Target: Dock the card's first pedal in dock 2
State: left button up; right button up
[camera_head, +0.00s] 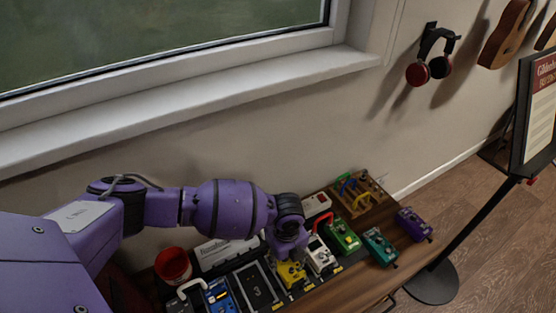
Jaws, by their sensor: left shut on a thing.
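My left gripper (290,252) points down at the pedalboard and is shut on the yellow pedal (291,276), whose top shows just below it. The fingertips are mostly hidden by the wrist. The yellow pedal is at the board between the empty dock marked 3 (257,290) and the white pedal (322,261); I cannot tell whether it is lifted. A blue pedal (218,297) is left of dock 3. A white card (222,254) stands behind the board; its lines are too small to read. My right gripper is not in view.
A green pedal (343,237), a teal pedal (380,247) and a purple pedal (414,224) are on the right. A red cup (172,266) stands behind left, a wooden rack (358,195) at the back. Cables loop near the blue and white pedals. A sign stand (465,232) is far right.

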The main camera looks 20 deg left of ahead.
pick_arm(q)
jog(key=shift+w, duration=0.1)
dwell(1.1)
jog(key=shift+f, duration=0.55)
dwell(0.4)
jog(key=o, duration=1.5)
jog(key=shift+o, duration=0.3)
jog(key=o, duration=0.4)
